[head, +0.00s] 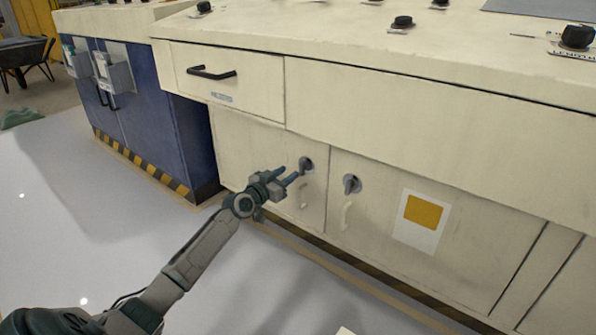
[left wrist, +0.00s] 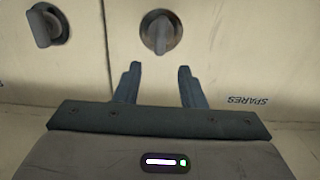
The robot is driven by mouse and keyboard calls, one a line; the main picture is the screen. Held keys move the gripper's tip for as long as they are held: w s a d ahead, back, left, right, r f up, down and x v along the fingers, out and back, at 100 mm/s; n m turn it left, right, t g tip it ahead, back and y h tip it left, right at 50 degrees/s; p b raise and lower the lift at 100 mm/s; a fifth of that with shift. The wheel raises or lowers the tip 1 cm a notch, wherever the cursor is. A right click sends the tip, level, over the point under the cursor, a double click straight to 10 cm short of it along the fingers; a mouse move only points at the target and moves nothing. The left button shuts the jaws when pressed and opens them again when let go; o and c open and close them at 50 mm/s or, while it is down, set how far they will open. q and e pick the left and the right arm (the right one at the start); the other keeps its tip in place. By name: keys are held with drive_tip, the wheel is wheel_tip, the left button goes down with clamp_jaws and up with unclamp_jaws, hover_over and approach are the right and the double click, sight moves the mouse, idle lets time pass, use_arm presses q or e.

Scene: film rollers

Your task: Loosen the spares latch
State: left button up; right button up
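The spares latch (head: 306,164) is a grey turn knob on a round plate on the left cream cabinet door, by that door's right edge. In the left wrist view, which is upside down, the latch (left wrist: 161,34) stands just beyond my fingertips, roughly centred between them. The upside-down "SPARES" label (left wrist: 248,100) is to the right there. My left gripper (head: 287,174) is open and empty, its two fingers (left wrist: 158,72) pointing at the latch with a small gap to it. I cannot tell exactly how the latch is turned. My right gripper is not in view.
A similar second latch (head: 351,184) is on the door to the right, near a yellow-and-white sticker (head: 422,212). A drawer with a black handle (head: 211,73) is above. A blue cabinet (head: 140,110) stands at the left. The floor in front (head: 90,220) is clear.

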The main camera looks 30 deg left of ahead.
sight(300, 165)
use_arm(q)
drive_tip(key=w+b, duration=0.1)
drive_tip(key=w, duration=0.4)
drive_tip(key=shift+d+f+b, duration=0.1)
drive_tip(key=shift+d+b, duration=0.1)
drive_tip(key=shift+b, duration=0.2)
drive_tip(key=shift+w, duration=0.5)
drive_tip(key=shift+c, duration=0.3)
clamp_jaws()
